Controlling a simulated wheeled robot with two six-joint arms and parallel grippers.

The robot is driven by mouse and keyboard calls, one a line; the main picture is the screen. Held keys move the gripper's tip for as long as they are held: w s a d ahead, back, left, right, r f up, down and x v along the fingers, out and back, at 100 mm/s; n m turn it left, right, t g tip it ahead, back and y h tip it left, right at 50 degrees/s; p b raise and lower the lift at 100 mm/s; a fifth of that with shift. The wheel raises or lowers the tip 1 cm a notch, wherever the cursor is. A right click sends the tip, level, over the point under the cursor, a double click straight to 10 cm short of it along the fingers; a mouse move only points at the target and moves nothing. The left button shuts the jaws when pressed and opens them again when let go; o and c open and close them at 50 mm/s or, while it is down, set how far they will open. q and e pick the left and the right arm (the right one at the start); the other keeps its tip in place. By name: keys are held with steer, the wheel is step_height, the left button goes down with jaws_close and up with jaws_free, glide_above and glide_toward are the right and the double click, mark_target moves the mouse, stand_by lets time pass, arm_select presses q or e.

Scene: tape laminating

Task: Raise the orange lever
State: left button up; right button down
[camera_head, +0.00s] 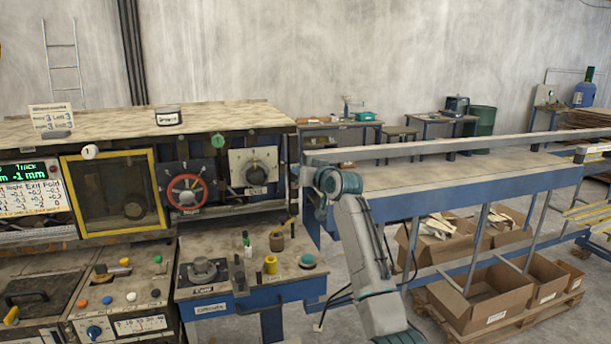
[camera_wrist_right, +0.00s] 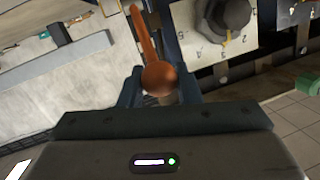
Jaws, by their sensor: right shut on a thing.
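The orange lever (camera_wrist_right: 146,38) shows in the right wrist view as a flat orange arm with a round orange knob (camera_wrist_right: 160,77) at its near end. My right gripper (camera_wrist_right: 160,88) is shut on the knob, with a dark blue finger on each side. In the head view my right gripper (camera_head: 310,180) is at the right end of the machine, mostly hidden behind its wrist. I cannot make out the lever there. My left gripper is in neither view.
A white dial panel (camera_head: 254,178) with a dark knob and a red handwheel (camera_head: 186,191) are left of the gripper. A lower control shelf (camera_head: 235,290) carries buttons and small bottles. A long blue-framed table (camera_head: 450,175) extends right, with cardboard boxes (camera_head: 485,300) beneath.

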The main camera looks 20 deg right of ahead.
steer(key=shift+r, duration=0.15)
steer(key=c, duration=1.4)
jaws_free()
steer(key=o, duration=0.3)
steer(key=shift+a, duration=0.15)
steer(key=shift+s+d+f+b, duration=0.2)
steer(key=shift+s+b, duration=0.15)
steer(key=b+v, duration=0.4)
steer(key=v, duration=0.6)
